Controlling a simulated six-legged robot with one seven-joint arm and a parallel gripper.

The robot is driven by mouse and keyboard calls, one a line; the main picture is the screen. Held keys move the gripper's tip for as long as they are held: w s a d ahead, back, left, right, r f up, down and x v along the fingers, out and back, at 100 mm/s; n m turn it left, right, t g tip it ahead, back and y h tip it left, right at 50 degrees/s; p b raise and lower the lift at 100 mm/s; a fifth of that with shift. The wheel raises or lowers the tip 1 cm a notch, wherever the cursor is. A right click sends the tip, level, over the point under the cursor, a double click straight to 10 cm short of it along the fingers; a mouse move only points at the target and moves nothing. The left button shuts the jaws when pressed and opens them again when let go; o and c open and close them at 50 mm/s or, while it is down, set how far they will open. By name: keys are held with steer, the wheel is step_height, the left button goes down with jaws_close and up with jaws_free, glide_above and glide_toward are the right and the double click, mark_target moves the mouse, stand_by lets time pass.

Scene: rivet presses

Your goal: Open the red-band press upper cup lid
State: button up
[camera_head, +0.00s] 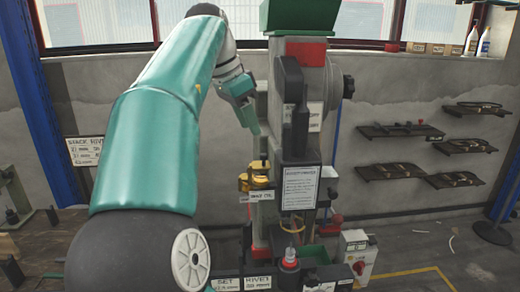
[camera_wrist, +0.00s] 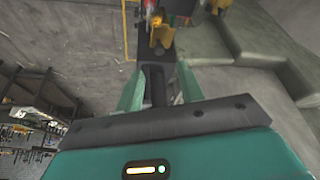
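The press (camera_head: 300,110) with a red band (camera_head: 306,54) near its top stands in the middle of the head view. A small yellow cup (camera_head: 260,181) with a dark top is on its left side, and more yellow (camera_head: 243,184) shows just beside it. Which is the upper cup, and whether its lid is shut, I cannot tell. My gripper (camera_head: 252,128) points down above the yellow cup, apart from it. In the wrist view my gripper (camera_wrist: 157,78) has its two green fingers spread with nothing held. A yellow part (camera_wrist: 162,37) lies beyond the fingertips.
The press column and a white notice (camera_head: 299,187) are close on the right of my gripper. A handwheel (camera_head: 347,86) sticks out on the far side. Wall shelves (camera_head: 400,130) hang at the right. A labelled bench edge (camera_head: 255,282) is in front.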

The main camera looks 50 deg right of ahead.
mark_target(264, 154)
steer(key=x, duration=0.7)
steer(key=shift+s+d+f, duration=0.1)
steer(key=shift+s+f, duration=0.15)
steer(key=shift+s, duration=0.05)
steer(key=shift+w+d+f, duration=0.1)
steer(key=shift+d+f, duration=0.05)
steer(key=shift+f, duration=0.3)
steer(key=shift+c, duration=0.5)
jaws_close()
